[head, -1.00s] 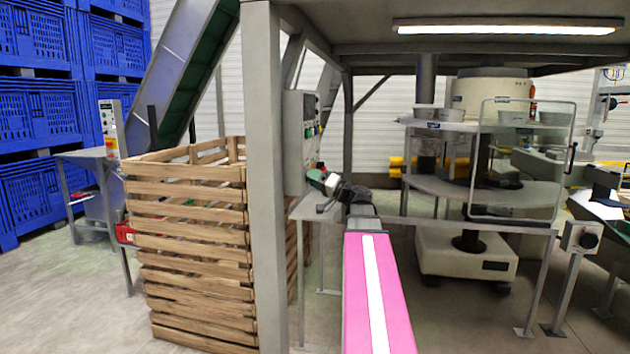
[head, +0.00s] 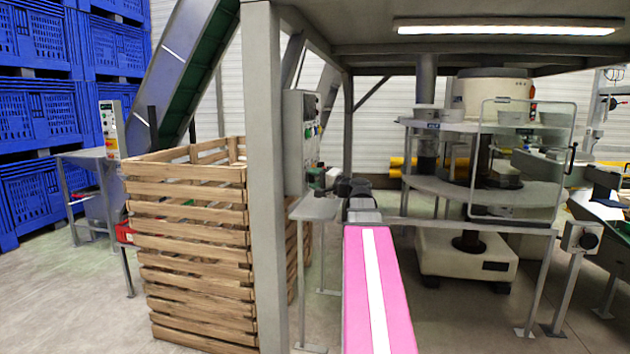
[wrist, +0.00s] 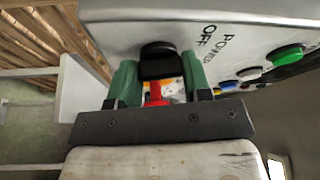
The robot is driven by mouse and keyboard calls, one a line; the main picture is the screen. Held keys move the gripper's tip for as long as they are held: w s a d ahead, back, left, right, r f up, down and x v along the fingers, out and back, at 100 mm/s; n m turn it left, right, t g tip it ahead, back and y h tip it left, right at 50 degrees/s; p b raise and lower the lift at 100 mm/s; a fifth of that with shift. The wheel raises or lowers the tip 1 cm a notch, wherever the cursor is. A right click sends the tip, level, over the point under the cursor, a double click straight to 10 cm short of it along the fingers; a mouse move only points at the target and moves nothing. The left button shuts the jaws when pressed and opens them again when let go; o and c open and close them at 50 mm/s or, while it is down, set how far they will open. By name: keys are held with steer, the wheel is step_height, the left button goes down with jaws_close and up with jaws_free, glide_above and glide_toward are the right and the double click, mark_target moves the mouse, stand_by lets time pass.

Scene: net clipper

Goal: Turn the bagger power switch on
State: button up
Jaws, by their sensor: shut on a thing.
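The bagger control box (head: 294,150) is a pale grey cabinet on the post, with small coloured buttons on its right side. In the wrist view its face (wrist: 180,15) fills the top and carries the words "POWER" and "OFF". The power switch (wrist: 158,60) shows there as a black knob, with a red part below it between my fingers. My gripper (wrist: 161,80) has green fingers, one on each side of the switch, and is shut on it. In the head view my gripper (head: 318,180) is at the box's lower right, and the switch is hidden.
Green, white, blue and yellow buttons (wrist: 250,74) lie right of the switch. A small grey table (head: 315,208) stands below the box. A wooden crate (head: 195,255) and a thick post (head: 262,200) are to the left, and a round bagging machine (head: 480,190) to the right.

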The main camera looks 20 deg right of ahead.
steer(key=m+g, duration=0.2)
steer(key=m, duration=0.3)
steer(key=m+g+h, duration=0.1)
steer(key=m+g, duration=0.1)
steer(key=m, duration=0.3)
steer(key=shift+r, duration=0.2)
steer(key=shift+g, duration=0.3)
stand_by(0.3)
steer(key=o, duration=0.9)
steer(key=shift+d, duration=0.1)
steer(key=v, duration=1)
steer(key=shift+s+d+r, duration=0.15)
steer(key=shift+s+r, duration=0.05)
steer(key=shift+s, duration=0.1)
